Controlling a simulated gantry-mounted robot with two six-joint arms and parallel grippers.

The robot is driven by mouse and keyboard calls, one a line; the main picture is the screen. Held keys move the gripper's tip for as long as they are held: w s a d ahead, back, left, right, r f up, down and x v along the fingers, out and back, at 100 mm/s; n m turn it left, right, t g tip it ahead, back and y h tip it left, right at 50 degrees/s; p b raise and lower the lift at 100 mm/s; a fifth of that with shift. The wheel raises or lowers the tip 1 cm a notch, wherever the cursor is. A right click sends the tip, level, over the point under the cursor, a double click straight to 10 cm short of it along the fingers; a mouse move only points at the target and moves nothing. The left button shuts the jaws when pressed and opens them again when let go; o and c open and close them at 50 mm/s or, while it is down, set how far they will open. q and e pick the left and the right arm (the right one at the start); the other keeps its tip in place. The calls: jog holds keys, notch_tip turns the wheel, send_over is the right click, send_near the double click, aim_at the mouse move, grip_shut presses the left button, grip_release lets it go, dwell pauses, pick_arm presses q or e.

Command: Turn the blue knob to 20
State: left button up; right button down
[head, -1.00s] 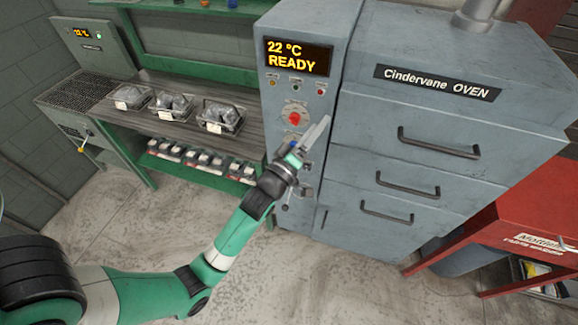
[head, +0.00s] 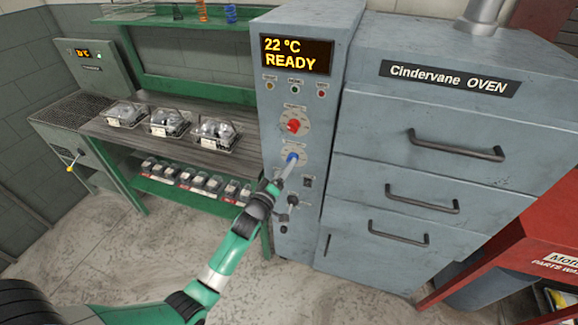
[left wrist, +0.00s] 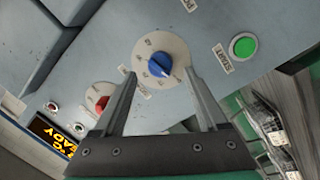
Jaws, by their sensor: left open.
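The blue knob (head: 292,157) sits on a pale round dial on the oven's control panel, below the red knob (head: 293,126). In the left wrist view the blue knob (left wrist: 159,64) shows between and beyond the fingertips, with numbers around its dial that are too small to read. My left gripper (head: 286,172) is open and points at the blue knob from below in the head view. Whether the tips are level with the knob I cannot tell. My right gripper is not in view.
The oven display (head: 297,54) reads 22 °C READY. A green button (left wrist: 243,47) lies near the knob. Drawer handles (head: 455,147) stick out on the right. A workbench with wire baskets (head: 215,133) stands left; a red cabinet (head: 520,245) stands right.

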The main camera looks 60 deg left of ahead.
pick_arm(q)
jog(key=x, duration=0.3)
jog(key=shift+c, duration=0.3)
grip_shut()
